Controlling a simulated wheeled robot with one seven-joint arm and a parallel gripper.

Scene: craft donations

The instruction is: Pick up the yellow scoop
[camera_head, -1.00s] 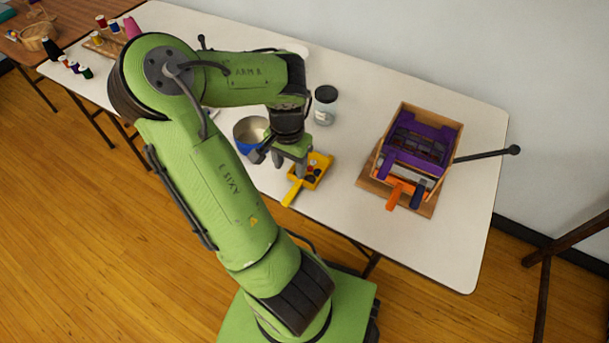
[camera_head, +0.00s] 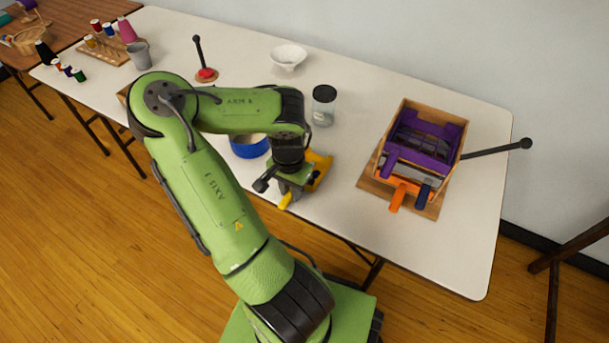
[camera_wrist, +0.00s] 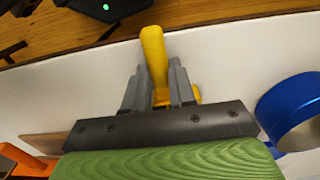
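The yellow scoop (camera_head: 320,166) lies on the white table, its handle (camera_head: 286,200) pointing toward the front edge. My gripper (camera_head: 291,187) is low over the scoop and hides much of it in the head view. In the wrist view the yellow scoop handle (camera_wrist: 153,50) runs between the two grey fingertips of my gripper (camera_wrist: 158,68). The fingers stand apart on either side of the handle, with a narrow gap showing. The scoop's pan is mostly hidden behind the gripper in the wrist view.
A blue bowl (camera_head: 249,147) stands close left of my gripper; it also shows in the wrist view (camera_wrist: 297,112). A lidded jar (camera_head: 323,107) stands behind. A wooden box with purple parts (camera_head: 413,180) and a long lever is at right. A white bowl (camera_head: 288,58) is farther back.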

